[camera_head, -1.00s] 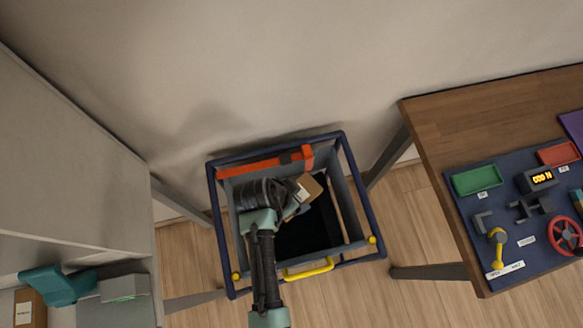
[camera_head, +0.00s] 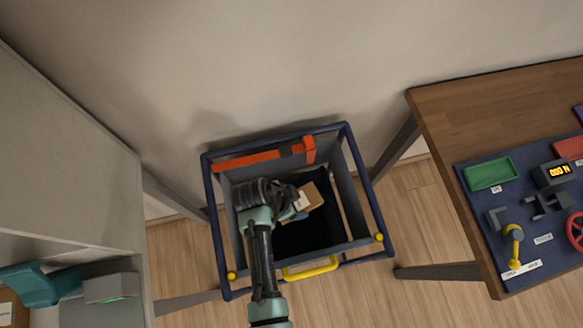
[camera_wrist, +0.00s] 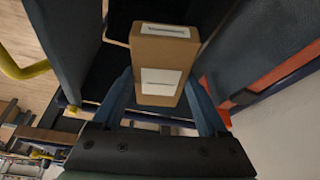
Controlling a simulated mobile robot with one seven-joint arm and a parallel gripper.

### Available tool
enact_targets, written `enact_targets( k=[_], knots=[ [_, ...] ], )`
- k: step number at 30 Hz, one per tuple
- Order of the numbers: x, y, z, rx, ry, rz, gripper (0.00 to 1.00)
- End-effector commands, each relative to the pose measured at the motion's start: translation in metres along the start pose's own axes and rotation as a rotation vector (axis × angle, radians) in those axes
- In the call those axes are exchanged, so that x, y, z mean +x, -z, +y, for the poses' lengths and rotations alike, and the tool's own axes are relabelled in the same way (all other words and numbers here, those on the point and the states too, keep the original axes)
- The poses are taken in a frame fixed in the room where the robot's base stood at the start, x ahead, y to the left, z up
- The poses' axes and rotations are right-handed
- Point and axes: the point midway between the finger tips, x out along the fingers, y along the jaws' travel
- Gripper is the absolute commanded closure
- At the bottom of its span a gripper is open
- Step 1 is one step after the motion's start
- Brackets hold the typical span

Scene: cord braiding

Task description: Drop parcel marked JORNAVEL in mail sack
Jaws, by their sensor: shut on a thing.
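A small brown cardboard parcel (camera_head: 308,200) with white labels is held by my gripper (camera_head: 293,205). The parcel also shows in the wrist view (camera_wrist: 164,62), between the two blue fingers of my gripper (camera_wrist: 165,95). The label writing is too small to read. The mail sack (camera_head: 352,200) is a dark grey open-topped bin in a blue tube frame. My gripper and the parcel are over its opening in the head view; their exact height against the rim is hard to tell. The dark inside of the sack shows below the parcel.
The frame carries a red-orange bar (camera_head: 246,161) at the back and a yellow handle (camera_head: 308,269) at the front. A wooden table (camera_head: 470,110) with a blue panel of devices stands at the right. A grey cabinet (camera_head: 70,170) stands at the left.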

Motion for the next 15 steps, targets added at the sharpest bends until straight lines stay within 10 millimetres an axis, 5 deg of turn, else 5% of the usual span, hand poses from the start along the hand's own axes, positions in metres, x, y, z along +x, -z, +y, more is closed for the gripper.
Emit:
enact_targets(
  k=[7, 8, 11, 15],
  knots=[
    [0.0001, 0.0002, -0.0004, 0.0, 0.001, 0.0, 0.78],
    [0.0001, 0.0002, -0.0004, 0.0, 0.001, 0.0, 0.18],
    [0.0001, 0.0002, -0.0004, 0.0, 0.001, 0.0, 0.0],
    [0.0001, 0.0001, -0.0003, 0.0, 0.001, 0.0, 0.0]
  ],
)
